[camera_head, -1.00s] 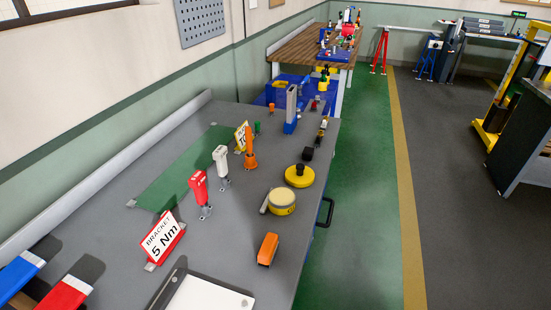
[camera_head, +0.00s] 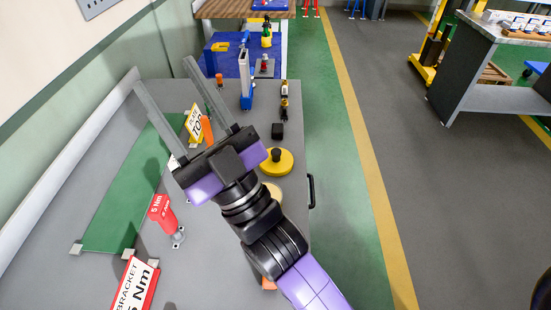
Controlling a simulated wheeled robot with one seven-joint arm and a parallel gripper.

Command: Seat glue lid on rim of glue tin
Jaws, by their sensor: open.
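The glue lid (camera_head: 283,166), a yellow disc with a black knob, lies on the grey bench near its right edge. The glue tin (camera_head: 275,190), round and yellow with a pale top, stands just nearer to me; my arm hides most of it. Lid and tin are apart. My gripper (camera_head: 164,73) is open and empty, its two long grey fingers spread and pointing up-left in the picture, left of the lid. How high it is above the bench is hard to tell.
A red tool (camera_head: 162,211) and a bracket sign (camera_head: 135,286) stand at the near left. A yellow sign (camera_head: 194,123) and a blue-based grey post (camera_head: 246,80) stand farther back. A small black block (camera_head: 278,131) lies beyond the lid. A green mat (camera_head: 125,205) lies left.

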